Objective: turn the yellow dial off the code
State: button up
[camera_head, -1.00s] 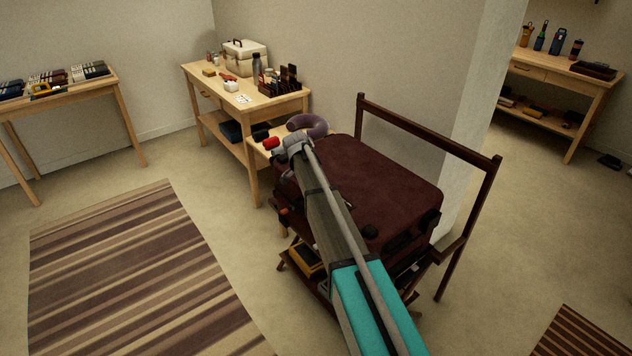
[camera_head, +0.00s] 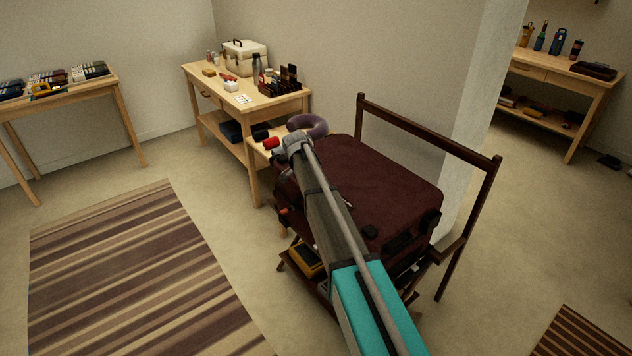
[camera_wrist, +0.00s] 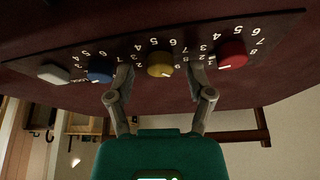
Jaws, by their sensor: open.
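The yellow dial (camera_wrist: 160,62) sits in the middle of a dark lock panel, between a blue dial (camera_wrist: 100,68) and a red dial (camera_wrist: 232,52). White numbers around the dials appear upside down. A small white mark shows at the yellow dial's lower rim. My gripper (camera_wrist: 161,70) is open, with one finger on each side of the yellow dial; whether they touch it I cannot tell. The panel is on the dark red suitcase (camera_head: 385,185). In the head view my arm hides the dials and most of the gripper.
The suitcase rests on a dark wooden rack (camera_head: 430,135). A wooden table (camera_head: 222,98) with boxes and a bottle stands behind it. A striped rug (camera_head: 130,275) lies on open floor at left.

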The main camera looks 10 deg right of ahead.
jog(key=shift+n, duration=0.5)
